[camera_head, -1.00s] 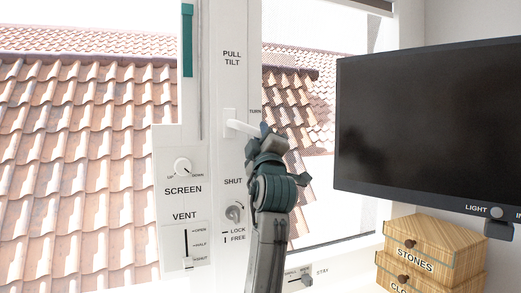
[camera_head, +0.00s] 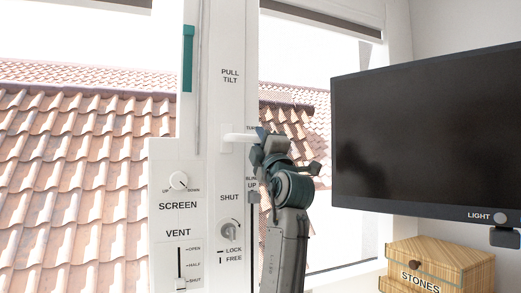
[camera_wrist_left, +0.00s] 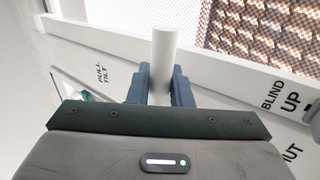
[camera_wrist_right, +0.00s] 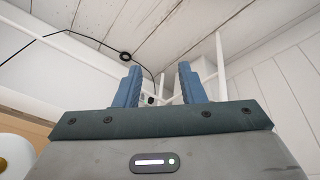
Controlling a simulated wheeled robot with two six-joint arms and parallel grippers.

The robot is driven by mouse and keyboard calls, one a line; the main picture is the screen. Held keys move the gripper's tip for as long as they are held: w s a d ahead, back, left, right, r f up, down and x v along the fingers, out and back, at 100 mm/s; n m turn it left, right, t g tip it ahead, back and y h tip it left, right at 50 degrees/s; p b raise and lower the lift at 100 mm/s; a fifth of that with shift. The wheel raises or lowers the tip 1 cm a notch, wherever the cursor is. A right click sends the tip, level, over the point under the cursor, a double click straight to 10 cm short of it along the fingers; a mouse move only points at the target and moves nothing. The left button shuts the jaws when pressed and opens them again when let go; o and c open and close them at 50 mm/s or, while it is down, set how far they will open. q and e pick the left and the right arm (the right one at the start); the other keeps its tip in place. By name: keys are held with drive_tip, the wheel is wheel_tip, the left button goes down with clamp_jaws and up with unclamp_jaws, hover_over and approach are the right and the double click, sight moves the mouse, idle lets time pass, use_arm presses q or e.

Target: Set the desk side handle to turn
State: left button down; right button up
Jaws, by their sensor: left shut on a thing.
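The white desk side handle (camera_head: 238,137) sits on the window frame below the PULL TILT label. It points right, about level, with its end near the partly covered TURN label (camera_head: 251,128). My left gripper (camera_head: 262,136) is shut on the outer end of the handle. In the left wrist view the handle (camera_wrist_left: 164,48) stands between the two blue fingers of the left gripper (camera_wrist_left: 162,76). My right gripper (camera_wrist_right: 159,78) shows only in its own wrist view; its fingers are apart with nothing between them.
The SCREEN knob (camera_head: 178,181), VENT slider (camera_head: 181,282) and lock knob (camera_head: 230,230) are on the frame below. A BLIND slider (camera_head: 254,197) is beside my left arm. A monitor (camera_head: 425,135) and a wooden drawer box (camera_head: 441,263) stand at the right.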

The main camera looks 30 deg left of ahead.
use_arm(q)
drive_tip(key=shift+r+n+g+y, duration=0.15)
drive_tip(key=shift+n+g+y, duration=0.15)
drive_tip(key=shift+n, duration=0.2)
use_arm(e)
drive_tip(key=shift+v, duration=1.1)
use_arm(q)
drive_tip(key=c, duration=1.4)
unclamp_jaws()
drive_tip(key=shift+o, duration=0.2)
